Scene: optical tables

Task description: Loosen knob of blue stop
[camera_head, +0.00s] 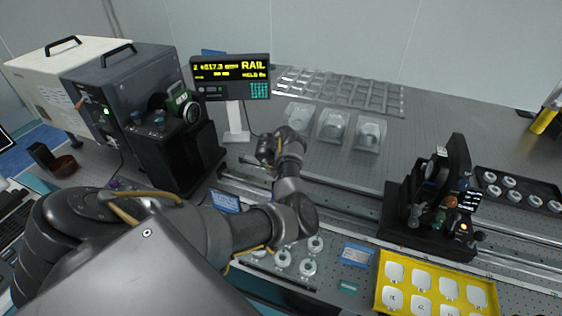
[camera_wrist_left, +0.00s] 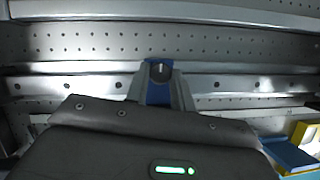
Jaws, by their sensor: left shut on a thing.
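The blue stop (camera_wrist_left: 158,96) sits on the rail in the left wrist view, with a round dark knob (camera_wrist_left: 160,71) at its top that bears a light mark. My left gripper (camera_wrist_left: 161,88) has one grey finger on each side of the stop and is shut on the knob. The exact contact of the fingertips is hard to see. In the head view my left arm and wrist reach over the rail and hide the stop. My right gripper is not in view.
The long metal rail (camera_head: 345,202) runs across the perforated table. A black optics unit (camera_head: 432,205) stands on it at right. A dark instrument box (camera_head: 175,140) stands at left, beside a display (camera_head: 231,77) reading RAIL. A yellow tray (camera_head: 437,283) lies in front.

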